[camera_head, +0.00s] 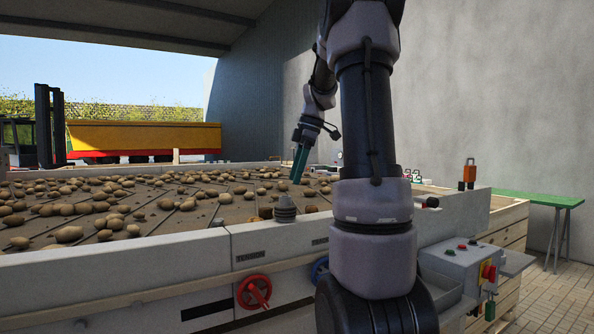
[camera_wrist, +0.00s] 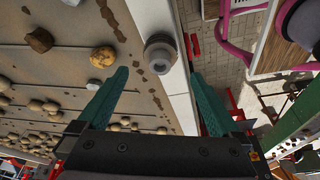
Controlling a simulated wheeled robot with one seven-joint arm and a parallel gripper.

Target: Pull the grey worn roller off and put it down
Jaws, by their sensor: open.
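The grey worn roller (camera_head: 285,209) stands upright on the pale near rim of the potato table, with ridged, stepped sides. In the wrist view the roller (camera_wrist: 160,54) is seen from above as a round grey end with a lighter inner ring. My gripper (camera_head: 299,163) hangs above the table in the head view, its teal fingers pointing down. In the wrist view my gripper (camera_wrist: 160,73) is open, one finger on each side of the picture, with the roller between and just beyond the fingertips. The fingers are apart from it. What holds the roller below is hidden.
Potatoes (camera_head: 68,234) and dark clods lie over the brown table bed (camera_head: 170,222). A red handwheel (camera_head: 254,291) and a blue one (camera_head: 319,270) are on the front panel. A control box (camera_head: 462,262) stands right. The pale rim (camera_head: 150,249) looks clear left of the roller.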

